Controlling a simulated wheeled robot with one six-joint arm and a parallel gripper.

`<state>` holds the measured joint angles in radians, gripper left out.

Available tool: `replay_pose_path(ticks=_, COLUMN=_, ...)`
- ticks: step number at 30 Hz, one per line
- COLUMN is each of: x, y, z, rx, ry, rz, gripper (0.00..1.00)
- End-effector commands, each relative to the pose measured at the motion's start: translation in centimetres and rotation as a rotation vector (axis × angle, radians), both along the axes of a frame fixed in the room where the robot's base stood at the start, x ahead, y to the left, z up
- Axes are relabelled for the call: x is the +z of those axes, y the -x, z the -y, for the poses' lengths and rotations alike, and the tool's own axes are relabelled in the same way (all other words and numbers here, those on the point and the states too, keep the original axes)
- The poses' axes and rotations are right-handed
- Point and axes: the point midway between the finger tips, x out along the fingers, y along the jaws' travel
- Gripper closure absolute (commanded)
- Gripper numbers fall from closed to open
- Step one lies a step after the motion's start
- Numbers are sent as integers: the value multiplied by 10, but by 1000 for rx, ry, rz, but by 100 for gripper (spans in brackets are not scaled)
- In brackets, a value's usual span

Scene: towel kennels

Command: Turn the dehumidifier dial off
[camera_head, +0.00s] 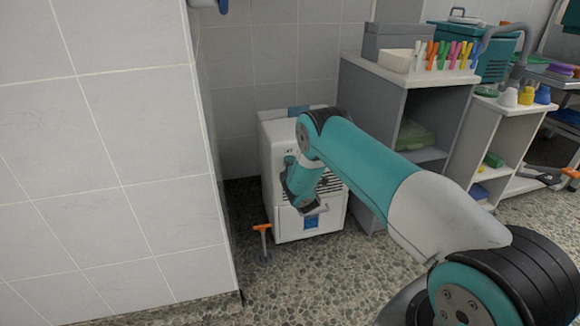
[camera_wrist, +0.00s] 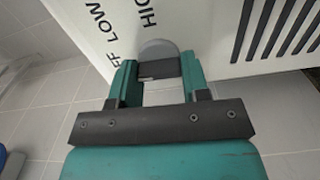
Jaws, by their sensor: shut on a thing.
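The dehumidifier (camera_head: 335,222) is a white box on the floor, in the corner beside the tiled wall. It has dark vent slots and a blue patch low on its front. In the wrist view its white panel (camera_wrist: 205,25) carries the printed words LOW, part of OFF and part of HIGH, left of the slots. The grey round dial (camera_wrist: 158,47) lies between the teal fingers of my gripper (camera_wrist: 158,72), which is shut on it. The dial's setting is not clear. In the head view my arm covers part of the front, and the dial is hidden.
An orange-topped tool (camera_head: 262,228) stands on the floor just left of the dehumidifier. A grey shelf unit (camera_head: 365,125) stands close on its right, with coloured pegs (camera_head: 450,55) on top. The wall corner (camera_head: 205,150) is near on the left. The front floor is clear.

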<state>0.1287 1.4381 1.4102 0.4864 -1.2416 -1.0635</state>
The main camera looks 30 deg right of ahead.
Motion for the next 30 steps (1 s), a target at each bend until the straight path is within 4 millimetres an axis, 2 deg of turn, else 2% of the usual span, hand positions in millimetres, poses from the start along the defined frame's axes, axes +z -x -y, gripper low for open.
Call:
replay_pose_path(ticks=20, x=-1, y=0, z=-1, rx=1, ry=59, rz=-17, gripper=81)
replay_pose_path(ticks=21, x=-1, y=0, z=-1, rx=1, ry=59, rz=-17, gripper=51)
replay_pose_path(ticks=23, x=-1, y=0, z=-1, rx=1, ry=57, rz=-18, gripper=37)
replay_pose_path(ticks=24, x=-1, y=0, z=-1, rx=1, ry=58, rz=-17, gripper=32)
replay_pose_path(ticks=30, x=0, y=0, z=0, rx=1, ry=57, rz=-16, gripper=32)
